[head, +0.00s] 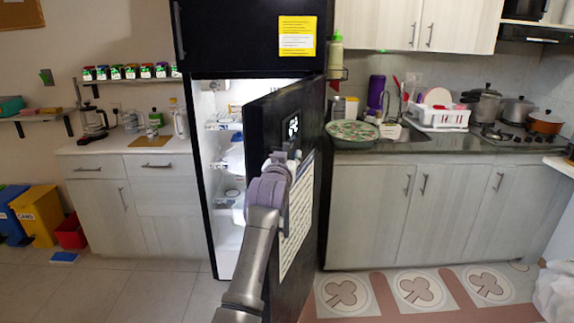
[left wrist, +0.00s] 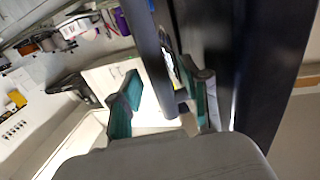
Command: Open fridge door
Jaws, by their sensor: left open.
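The black fridge door (head: 312,200) stands partly open, swung out toward me, and the lit white fridge interior (head: 222,180) shows to its left. My left gripper (head: 282,158) is at the upper part of the door's front, and my arm hides part of the door. In the left wrist view my left gripper (left wrist: 165,105) is open, with its green-padded fingers apart. A dark bar (left wrist: 152,55), probably the door's handle, reaches down between or just beyond the fingers. I cannot tell whether they touch it. My right gripper is not in view.
The closed black freezer door (head: 230,38) is above. A counter with a sink and dishes (head: 440,115) stands right of the fridge, and white drawers (head: 125,185) stand left. The tiled floor (head: 150,290) at the front left is clear.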

